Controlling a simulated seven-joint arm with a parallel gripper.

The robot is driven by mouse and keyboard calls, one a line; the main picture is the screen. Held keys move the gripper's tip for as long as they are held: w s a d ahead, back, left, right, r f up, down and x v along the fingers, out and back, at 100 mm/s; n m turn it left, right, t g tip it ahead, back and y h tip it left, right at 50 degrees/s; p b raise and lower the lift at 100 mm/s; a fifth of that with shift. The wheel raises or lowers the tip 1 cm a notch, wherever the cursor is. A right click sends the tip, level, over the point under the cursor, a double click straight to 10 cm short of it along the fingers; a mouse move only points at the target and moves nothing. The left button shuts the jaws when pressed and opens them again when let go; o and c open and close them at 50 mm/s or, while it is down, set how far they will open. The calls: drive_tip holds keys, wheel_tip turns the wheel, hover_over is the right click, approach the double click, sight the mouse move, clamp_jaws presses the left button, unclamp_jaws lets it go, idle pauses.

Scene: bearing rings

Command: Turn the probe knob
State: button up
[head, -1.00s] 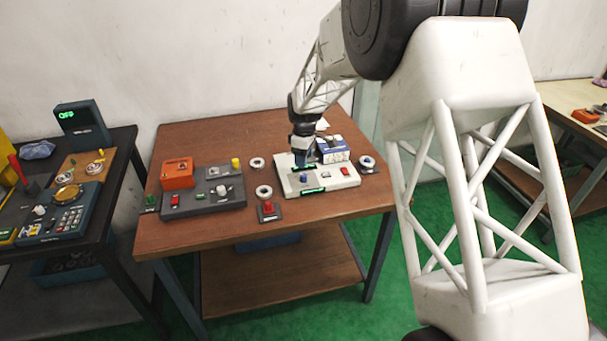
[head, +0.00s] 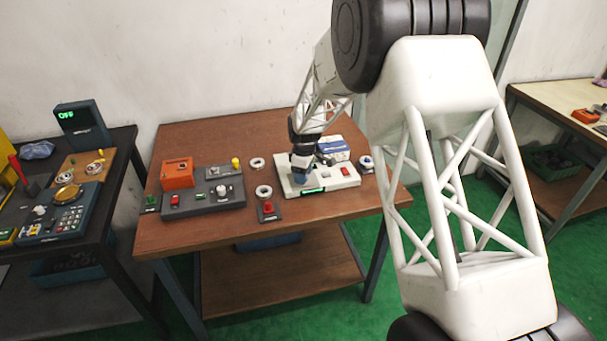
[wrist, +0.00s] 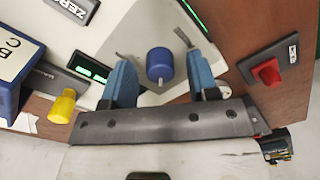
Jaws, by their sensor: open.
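The blue knob (wrist: 159,65) stands on the white box in the wrist view, between my gripper's two blue fingers. My gripper (wrist: 159,77) is open, one finger on each side of the knob, with a gap on both sides. In the head view, my gripper (head: 300,180) is low over the left part of the white box (head: 328,183) and hides the knob there. A lit green display (head: 313,191) is on the box's front, and a red button (head: 345,171) is at its right.
A dark grey box (head: 205,207) with an orange unit (head: 178,172) stands to the left. A red button on a small plate (head: 268,209) and a ring (head: 264,191) lie between the boxes. A blue and white carton (head: 333,149) stands behind the white box.

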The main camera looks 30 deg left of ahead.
drive_tip(key=c, duration=0.9)
drive_tip(key=shift+m, duration=0.4)
drive_tip(key=m, duration=0.3)
drive_tip(key=shift+m, duration=0.3)
drive_tip(key=m, duration=1.3)
drive_tip(key=shift+m, duration=0.4)
